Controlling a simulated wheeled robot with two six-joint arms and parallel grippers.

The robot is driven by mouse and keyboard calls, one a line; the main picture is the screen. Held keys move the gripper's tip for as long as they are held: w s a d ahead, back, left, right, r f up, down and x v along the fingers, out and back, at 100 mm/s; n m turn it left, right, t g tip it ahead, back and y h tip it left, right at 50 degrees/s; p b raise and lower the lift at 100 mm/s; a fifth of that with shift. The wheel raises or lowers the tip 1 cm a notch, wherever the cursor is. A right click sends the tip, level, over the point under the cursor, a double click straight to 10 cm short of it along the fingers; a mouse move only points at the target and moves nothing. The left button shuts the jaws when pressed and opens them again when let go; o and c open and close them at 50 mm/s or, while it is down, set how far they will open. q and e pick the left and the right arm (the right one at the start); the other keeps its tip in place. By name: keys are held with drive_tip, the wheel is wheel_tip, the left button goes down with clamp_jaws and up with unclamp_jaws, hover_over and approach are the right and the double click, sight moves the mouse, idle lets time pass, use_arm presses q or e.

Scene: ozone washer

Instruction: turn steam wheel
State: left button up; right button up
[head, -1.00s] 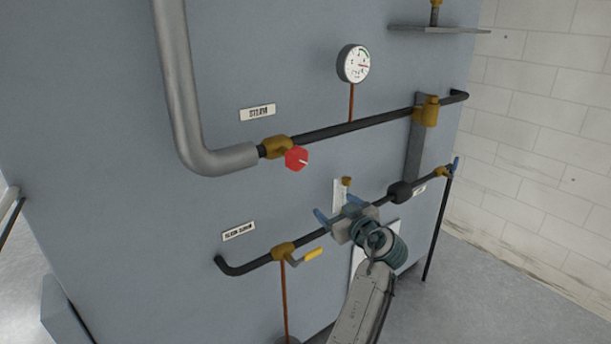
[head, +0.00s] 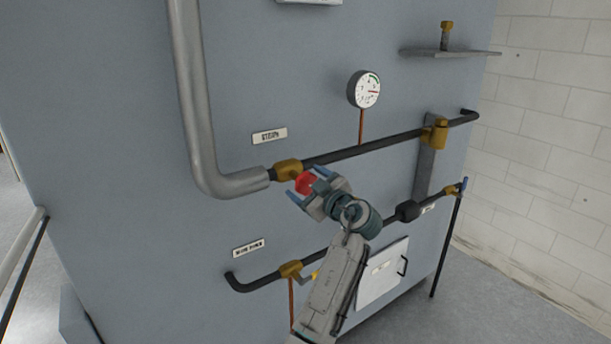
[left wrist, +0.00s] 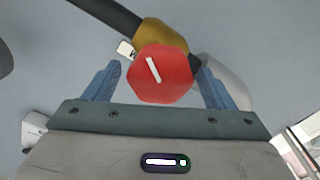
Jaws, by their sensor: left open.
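The red steam wheel (head: 306,183) sits on a brass valve (head: 287,168) in the upper black pipe, below and right of the steam label (head: 269,136). My left gripper (head: 304,188) is open, with its blue fingers on either side of the wheel. In the left wrist view the red wheel (left wrist: 162,74) with a white mark lies between the two fingertips (left wrist: 160,74). Small gaps seem to show beside it, but I cannot tell whether a finger touches. Part of the wheel is hidden by the gripper in the head view. My right gripper is not in view.
A round gauge (head: 364,89) stands above the upper pipe. A thick grey pipe (head: 196,110) runs down at the left. A lower black pipe (head: 322,253) with a brass valve (head: 290,269) crosses below my arm. A white panel (head: 383,274) is at lower right.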

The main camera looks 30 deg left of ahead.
use_arm(q)
drive_tip(key=shift+w+a, duration=0.2)
drive_tip(key=shift+a, duration=0.25)
drive_tip(key=c, duration=1)
drive_tip(key=shift+f, duration=0.1)
